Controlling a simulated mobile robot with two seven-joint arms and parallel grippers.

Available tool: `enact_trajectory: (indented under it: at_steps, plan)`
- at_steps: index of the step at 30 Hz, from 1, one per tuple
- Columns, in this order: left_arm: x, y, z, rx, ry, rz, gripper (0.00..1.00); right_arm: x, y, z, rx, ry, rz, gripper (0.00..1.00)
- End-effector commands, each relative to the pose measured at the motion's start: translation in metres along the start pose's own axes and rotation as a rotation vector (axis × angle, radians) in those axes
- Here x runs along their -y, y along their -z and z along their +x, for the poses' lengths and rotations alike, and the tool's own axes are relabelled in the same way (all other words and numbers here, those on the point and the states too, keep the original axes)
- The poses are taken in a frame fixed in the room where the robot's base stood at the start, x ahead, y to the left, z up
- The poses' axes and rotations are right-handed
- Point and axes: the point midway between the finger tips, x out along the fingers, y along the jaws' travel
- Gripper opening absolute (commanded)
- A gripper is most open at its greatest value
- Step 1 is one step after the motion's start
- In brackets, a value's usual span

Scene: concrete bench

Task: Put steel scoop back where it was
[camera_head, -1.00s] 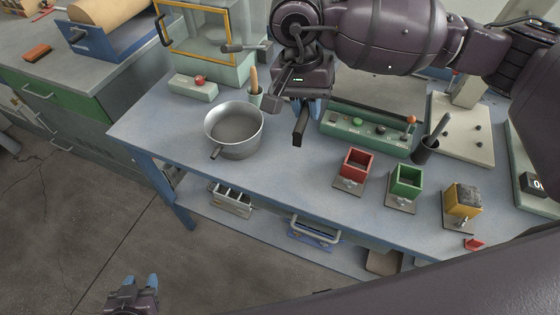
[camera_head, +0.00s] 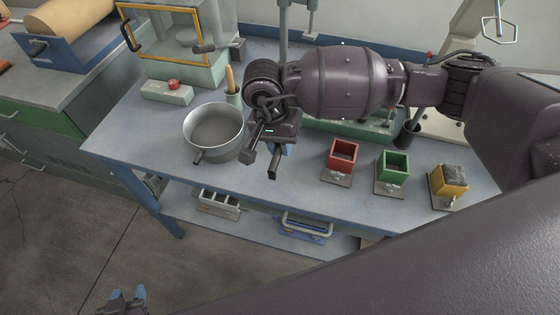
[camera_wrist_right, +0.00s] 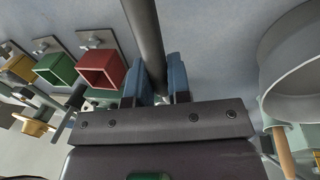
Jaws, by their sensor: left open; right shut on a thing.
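My right gripper (camera_head: 280,148) is over the bench, just right of the steel pot (camera_head: 216,126). In the right wrist view its blue fingertips (camera_wrist_right: 157,80) are shut on a dark grey rod-like handle, which I take to be the steel scoop (camera_wrist_right: 143,30). The scoop's far end runs out of the wrist view, and in the head view the arm hides most of it. I cannot tell whether it touches the bench. My left gripper (camera_head: 127,297) is open and empty at the bottom left, over the floor, partly cut off by the frame.
Red (camera_head: 343,155), green (camera_head: 392,166) and yellow (camera_head: 449,180) boxes stand along the bench to the right. A wooden-handled tool in a small holder (camera_head: 233,97) is behind the pot. Bare bench (camera_head: 285,195) lies in front.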

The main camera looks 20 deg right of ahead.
Motion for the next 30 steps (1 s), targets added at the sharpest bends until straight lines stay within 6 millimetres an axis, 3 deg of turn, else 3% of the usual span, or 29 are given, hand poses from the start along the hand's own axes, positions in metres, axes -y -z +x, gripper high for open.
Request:
enact_trajectory:
  at_steps: [3,11,19,30]
  plan:
    - [0.0,-0.002,0.001,0.002,0.0,0.0,0.43,0.004,-0.001,0.018,0.002,-0.001,0.0,0.0]
    - [0.0,-0.001,0.001,0.0,0.0,0.0,0.43,0.006,0.0,0.032,0.001,0.0,0.0,0.0]
    - [-0.001,-0.003,0.002,0.001,-0.001,0.0,0.43,0.013,-0.001,0.066,0.001,-0.001,0.0,0.0]
    - [-0.001,-0.001,0.003,-0.004,-0.002,0.001,0.43,0.014,0.0,0.07,-0.001,0.0,-0.001,0.0]
